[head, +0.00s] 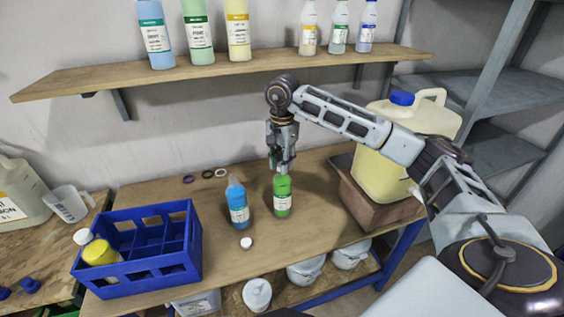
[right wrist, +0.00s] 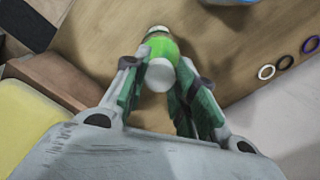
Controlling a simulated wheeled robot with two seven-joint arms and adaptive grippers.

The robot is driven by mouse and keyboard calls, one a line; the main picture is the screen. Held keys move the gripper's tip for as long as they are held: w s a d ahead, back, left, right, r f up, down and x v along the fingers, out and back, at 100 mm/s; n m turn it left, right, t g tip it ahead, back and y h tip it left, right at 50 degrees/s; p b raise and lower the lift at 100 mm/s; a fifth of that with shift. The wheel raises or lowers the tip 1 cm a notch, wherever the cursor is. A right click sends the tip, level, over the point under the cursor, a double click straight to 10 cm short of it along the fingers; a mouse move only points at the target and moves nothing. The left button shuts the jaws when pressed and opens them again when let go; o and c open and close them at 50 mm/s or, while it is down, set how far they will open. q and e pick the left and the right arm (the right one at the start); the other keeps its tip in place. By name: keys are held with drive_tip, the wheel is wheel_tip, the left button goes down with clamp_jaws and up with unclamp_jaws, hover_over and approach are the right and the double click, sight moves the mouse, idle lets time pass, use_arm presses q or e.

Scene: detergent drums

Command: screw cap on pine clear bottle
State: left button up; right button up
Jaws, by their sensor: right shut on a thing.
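The green bottle (head: 282,197), with a green and white label, stands upright on the wooden table. It also shows in the right wrist view (right wrist: 161,45). My right gripper (head: 282,168) points down directly over the bottle's top. Its fingers are shut on a white cap (right wrist: 160,75), which is in line with the bottle's top. Whether the cap touches the bottle's neck, I cannot tell. My left gripper is not in view.
An open blue bottle (head: 237,203) stands just left of the green one, with a loose white cap (head: 246,243) in front. A blue crate (head: 150,268) is at left. A large yellow jug (head: 385,165) stands at right. A shelf (head: 250,70) with bottles hangs behind.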

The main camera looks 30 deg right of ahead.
use_arm(q)
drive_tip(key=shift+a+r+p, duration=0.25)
drive_tip(key=shift+p, duration=0.05)
use_arm(e)
drive_tip(key=shift+f+m, duration=0.2)
drive_tip(key=shift+m, duration=2.3)
drive_tip(key=shift+a+m+p, duration=0.1)
drive_tip(key=shift+m+p, duration=0.2)
drive_tip(key=shift+m, duration=1.8)
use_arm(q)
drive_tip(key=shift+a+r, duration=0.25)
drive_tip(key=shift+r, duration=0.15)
use_arm(e)
drive_tip(key=shift+m, duration=0.8)
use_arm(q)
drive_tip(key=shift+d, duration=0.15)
use_arm(e)
drive_tip(key=shift+m, duration=0.3)
use_arm(q)
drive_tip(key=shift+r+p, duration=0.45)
drive_tip(key=shift+p, duration=0.1)
use_arm(e)
drive_tip(key=shift+m, duration=2.5)
